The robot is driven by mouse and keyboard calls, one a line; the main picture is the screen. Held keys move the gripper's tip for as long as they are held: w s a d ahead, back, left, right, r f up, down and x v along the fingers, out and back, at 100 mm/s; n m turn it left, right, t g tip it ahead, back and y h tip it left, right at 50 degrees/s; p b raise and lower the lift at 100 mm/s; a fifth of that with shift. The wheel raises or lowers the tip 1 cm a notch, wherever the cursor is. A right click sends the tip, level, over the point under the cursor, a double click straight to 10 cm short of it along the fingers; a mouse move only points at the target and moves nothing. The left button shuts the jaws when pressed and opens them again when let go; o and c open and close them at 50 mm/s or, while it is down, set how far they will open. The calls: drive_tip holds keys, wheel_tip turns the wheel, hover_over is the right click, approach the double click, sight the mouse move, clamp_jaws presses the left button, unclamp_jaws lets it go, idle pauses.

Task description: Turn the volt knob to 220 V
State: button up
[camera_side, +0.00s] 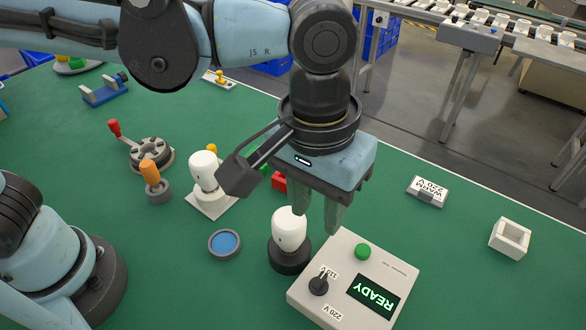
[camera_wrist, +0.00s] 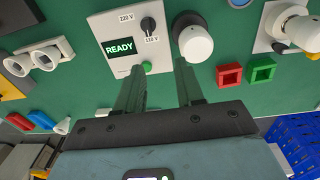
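The volt knob (camera_side: 319,286) is a small black dial on the top of a light grey tester box (camera_side: 352,255); it also shows in the wrist view (camera_wrist: 148,23). Its pointer appears turned toward the other voltage label, not clearly legible, rather than the 220 V label (camera_side: 333,311), which also shows in the wrist view (camera_wrist: 126,17). No finger touches the knob.
A white bulb (camera_side: 289,230) stands in a black socket (camera_side: 289,258) beside the box, close to my fingers. Another white bulb (camera_side: 205,172) stands on a pale base. A blue-topped round dish (camera_side: 224,243) lies left. Table right of the box is mostly clear.

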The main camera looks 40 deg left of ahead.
sight(320, 279)
drive_tip(key=f, duration=0.4)
drive_tip(key=s+d+f, duration=0.1)
drive_tip(key=f, duration=0.3)
drive_tip(key=d+f, duration=0.1)
drive_tip(key=f, duration=0.3)
drive_tip(key=shift+s+d+f, duration=0.2)
drive_tip(key=shift+s, duration=0.15)
clamp_jaws()
